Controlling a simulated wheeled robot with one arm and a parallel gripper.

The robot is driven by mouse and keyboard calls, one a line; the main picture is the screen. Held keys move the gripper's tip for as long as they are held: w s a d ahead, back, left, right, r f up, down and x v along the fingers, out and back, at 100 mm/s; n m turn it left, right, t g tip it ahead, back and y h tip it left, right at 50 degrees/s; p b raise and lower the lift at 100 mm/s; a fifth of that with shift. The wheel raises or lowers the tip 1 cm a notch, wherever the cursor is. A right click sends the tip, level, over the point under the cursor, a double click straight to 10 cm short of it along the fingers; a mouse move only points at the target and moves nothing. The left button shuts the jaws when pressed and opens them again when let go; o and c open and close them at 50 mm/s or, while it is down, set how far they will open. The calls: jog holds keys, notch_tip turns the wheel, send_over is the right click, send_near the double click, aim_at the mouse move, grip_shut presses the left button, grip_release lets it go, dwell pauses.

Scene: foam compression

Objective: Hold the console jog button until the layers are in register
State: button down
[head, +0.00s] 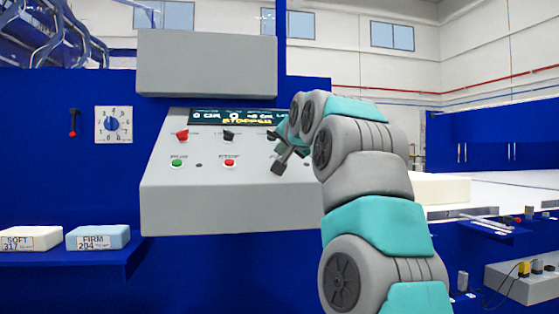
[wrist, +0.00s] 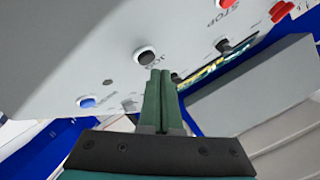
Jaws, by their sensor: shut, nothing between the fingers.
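The grey console (head: 215,205) stands in the middle of the head view with a sloped panel. Its display (head: 232,118) reads "STOPPED". The black jog button (wrist: 146,56) shows in the wrist view with a "JOG" label beside it. My gripper (head: 278,168) is shut and empty at the right of the panel. In the wrist view its green fingertips (wrist: 160,73) end just beside the jog button; I cannot tell whether they touch the panel.
A red stop button (head: 229,162) and green button (head: 177,163) sit left of my gripper. A blue button (wrist: 87,102) is beside the jog button. Foam samples marked SOFT (head: 30,238) and FIRM (head: 97,237) lie on the left shelf. A pale block (head: 441,189) lies right of my arm.

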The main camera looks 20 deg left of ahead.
dwell(0.3)
jog(key=r, duration=0.1)
jog(key=s+d+r+p, duration=0.1)
jog(key=r, duration=0.1)
jog(key=s+r+p, duration=0.1)
jog(key=shift+s+d+r, duration=0.1)
jog(key=shift+d+r, duration=0.05)
jog(key=shift+d, duration=0.05)
dwell(0.6)
